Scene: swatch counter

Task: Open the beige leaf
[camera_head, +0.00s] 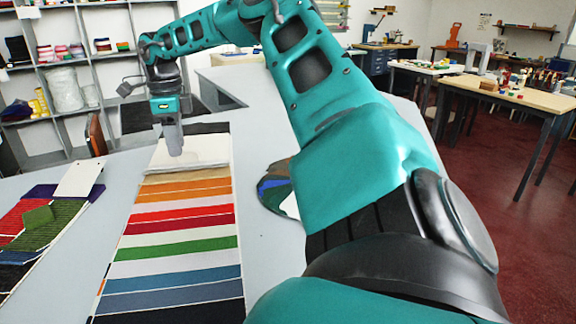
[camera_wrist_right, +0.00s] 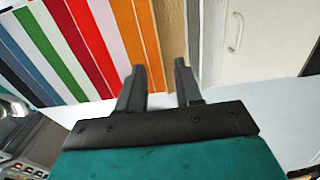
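A long swatch panel of coloured strips lies on the grey counter in the head view. Its beige leaf (camera_head: 187,179) is a narrow tan strip between the orange strips and a cream panel (camera_head: 200,152). The wrist view shows the beige leaf (camera_wrist_right: 172,28) just ahead of the fingers, with the cream panel (camera_wrist_right: 270,35) to its right, bearing a pale handle. My right gripper (camera_head: 174,150) points down over the cream end in the head view. In the wrist view its two fingers (camera_wrist_right: 160,72) are apart with nothing between them. Contact is unclear. My left gripper is out of view.
A pile of coloured swatches (camera_head: 50,222) lies left of the panel, with a white card (camera_head: 79,180) on it. A rounded blue and green sample (camera_head: 277,188) lies to the right, partly behind my arm. Bare counter (camera_head: 256,240) separates it from the panel.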

